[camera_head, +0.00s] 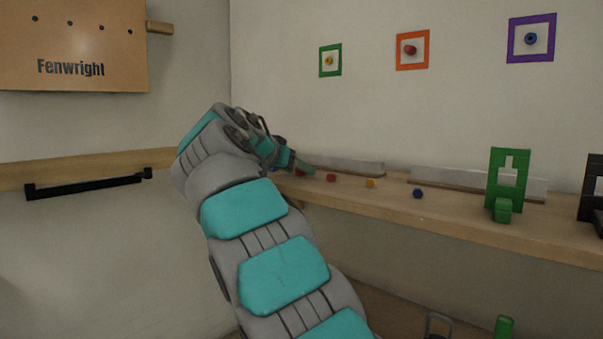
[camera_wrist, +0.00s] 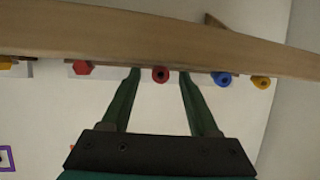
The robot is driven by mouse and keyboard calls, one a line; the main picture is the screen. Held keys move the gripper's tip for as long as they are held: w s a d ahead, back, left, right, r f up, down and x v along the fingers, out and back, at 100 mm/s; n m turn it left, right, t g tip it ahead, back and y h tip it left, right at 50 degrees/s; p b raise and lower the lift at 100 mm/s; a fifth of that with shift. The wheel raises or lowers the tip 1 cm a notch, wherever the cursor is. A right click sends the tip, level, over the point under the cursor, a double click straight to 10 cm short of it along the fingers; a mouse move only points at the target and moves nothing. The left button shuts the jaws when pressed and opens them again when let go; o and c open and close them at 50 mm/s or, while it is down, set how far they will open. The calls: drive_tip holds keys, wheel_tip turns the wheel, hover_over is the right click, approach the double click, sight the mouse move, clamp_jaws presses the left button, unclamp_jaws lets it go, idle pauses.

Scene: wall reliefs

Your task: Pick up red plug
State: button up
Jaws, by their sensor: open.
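Two red plugs show on the wooden shelf. In the wrist view one round red plug (camera_wrist: 160,74) lies between the two fingertips of my gripper (camera_wrist: 159,72), with a gap on each side. It shows in the head view (camera_head: 300,173), partly hidden behind my gripper (camera_head: 306,166). My gripper is open and holds nothing. The other red plug (camera_head: 331,177) sits to the right in the head view; in the wrist view it is the six-sided one (camera_wrist: 81,67) left of the fingers.
The shelf (camera_head: 465,219) carries a yellow plug (camera_head: 371,183), a blue plug (camera_head: 418,193) and a green stand (camera_head: 503,206). A blue plug (camera_wrist: 222,79) is close to the right finger in the wrist view. Framed plugs hang on the wall, one red in an orange frame (camera_head: 399,66).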

clamp_jaws()
idle(0.4)
